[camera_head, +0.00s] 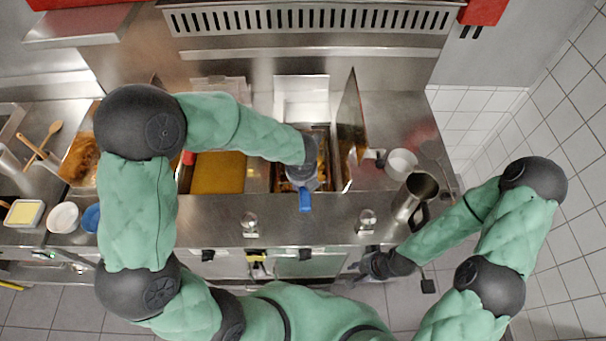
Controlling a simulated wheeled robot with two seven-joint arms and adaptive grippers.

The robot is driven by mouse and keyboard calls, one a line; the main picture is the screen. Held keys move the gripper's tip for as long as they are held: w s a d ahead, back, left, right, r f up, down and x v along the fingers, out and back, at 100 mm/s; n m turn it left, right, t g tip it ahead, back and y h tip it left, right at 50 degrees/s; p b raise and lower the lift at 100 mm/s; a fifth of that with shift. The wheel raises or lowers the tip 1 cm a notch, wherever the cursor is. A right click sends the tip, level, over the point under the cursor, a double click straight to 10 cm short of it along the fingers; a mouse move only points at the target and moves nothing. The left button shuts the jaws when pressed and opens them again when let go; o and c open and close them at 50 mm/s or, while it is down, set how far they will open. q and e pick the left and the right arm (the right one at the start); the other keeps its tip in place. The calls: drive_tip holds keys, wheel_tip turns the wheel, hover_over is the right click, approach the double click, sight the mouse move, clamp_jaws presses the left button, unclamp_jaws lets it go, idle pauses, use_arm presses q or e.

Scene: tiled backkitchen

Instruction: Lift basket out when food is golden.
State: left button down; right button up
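The fryer has two wells. The left well (217,172) holds clear yellow oil. In the right well, brown-golden food (284,186) shows in patches around my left gripper; most of the basket is hidden under it. A blue handle (305,200) sticks out over the front edge of this well. My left gripper (303,180) is directly over the handle's inner end; its fingers are too hidden to tell whether they grip it. My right gripper (362,268) is low at the counter's front edge, right of the fryer and away from the basket; its finger opening is unclear.
A raised metal lid (352,125) stands right of the right well. A white bowl (401,163) and a steel pitcher (416,195) are on the right counter. A white bowl (63,217), a blue bowl (91,218) and a butter tray (24,213) are at the left.

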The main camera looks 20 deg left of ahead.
use_arm(q)
drive_tip(key=shift+r+p, duration=0.3)
drive_tip(key=shift+r, duration=0.45)
use_arm(e)
drive_tip(key=shift+r, duration=0.65)
use_arm(q)
drive_tip(key=shift+w, duration=0.1)
